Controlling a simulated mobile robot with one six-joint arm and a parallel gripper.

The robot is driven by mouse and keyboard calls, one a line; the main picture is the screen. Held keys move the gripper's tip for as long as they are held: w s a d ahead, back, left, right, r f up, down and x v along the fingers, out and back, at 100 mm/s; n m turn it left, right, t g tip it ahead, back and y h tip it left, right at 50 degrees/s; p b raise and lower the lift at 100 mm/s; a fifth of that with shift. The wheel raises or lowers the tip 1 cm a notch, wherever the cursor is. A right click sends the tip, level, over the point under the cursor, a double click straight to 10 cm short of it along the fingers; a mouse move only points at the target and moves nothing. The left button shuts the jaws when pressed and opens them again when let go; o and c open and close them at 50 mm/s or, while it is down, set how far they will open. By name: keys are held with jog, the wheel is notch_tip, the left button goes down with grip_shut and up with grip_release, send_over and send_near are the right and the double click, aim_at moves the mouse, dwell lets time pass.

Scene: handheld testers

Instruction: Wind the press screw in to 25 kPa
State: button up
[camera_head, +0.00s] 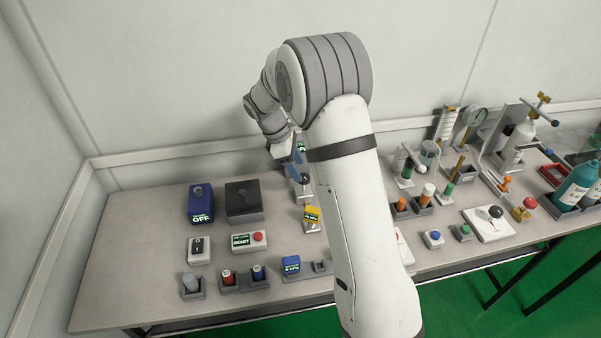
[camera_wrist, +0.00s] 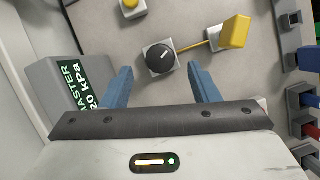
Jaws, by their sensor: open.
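A round black knob (camera_wrist: 160,58) with a white mark sits on a grey square base in the wrist view; I take it for the press screw. My gripper (camera_wrist: 160,71) is open, its two blue fingers on either side of the knob's near edge, with nothing held. I cannot tell how high above the knob they are. A grey box, the master gauge (camera_wrist: 62,85), stands at left; its green display reads "MASTER" and what looks like "20 kPa". A yellow block (camera_wrist: 235,32) is joined to the knob's base by a thin yellow line. In the head view my gripper (camera_head: 291,160) is partly hidden.
In the head view a blue tester (camera_head: 291,265) with a kPa display stands in a holder at the front. A blue "OFF" box (camera_head: 201,204), a black box (camera_head: 243,200) and a "READY" box (camera_head: 249,241) stand left. Crowded fixtures fill the right; the far left table is clear.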

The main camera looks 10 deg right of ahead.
aim_at(303, 176)
jog(key=shift+x, duration=1.6)
jog(key=shift+c, duration=0.2)
jog(key=c, duration=0.9)
